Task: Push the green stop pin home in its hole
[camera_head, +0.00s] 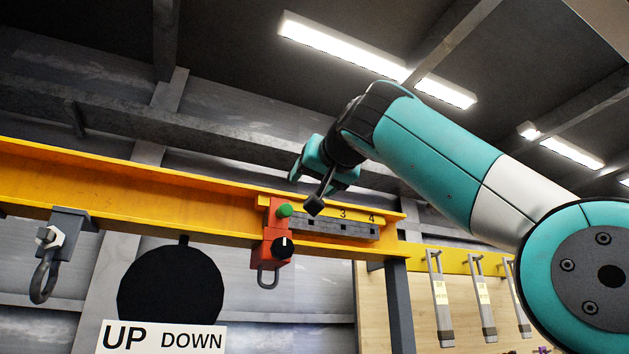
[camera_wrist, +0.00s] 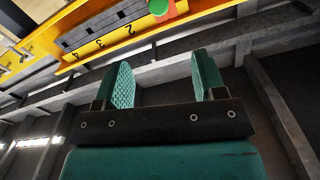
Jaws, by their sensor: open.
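The green stop pin (camera_head: 285,211) shows as a round green head on the upper part of a red block (camera_head: 272,246), which hangs on the yellow beam (camera_head: 140,192). I cannot tell how far the pin stands out of its hole. In the wrist view the green pin (camera_wrist: 157,6) is at the top edge, partly cut off, with a bit of the red block beside it. My gripper (camera_wrist: 163,80) is open and empty, its two teal fingers apart. In the head view my gripper (camera_head: 312,176) is above and to the right of the pin, apart from it.
A grey notched strip (camera_head: 335,228) with numbers runs right of the red block. A black knob (camera_head: 283,247) and a shackle are on the block. A grey clamp with shackle (camera_head: 62,240), a black disc (camera_head: 170,285) and an UP/DOWN sign (camera_head: 160,338) are to the left.

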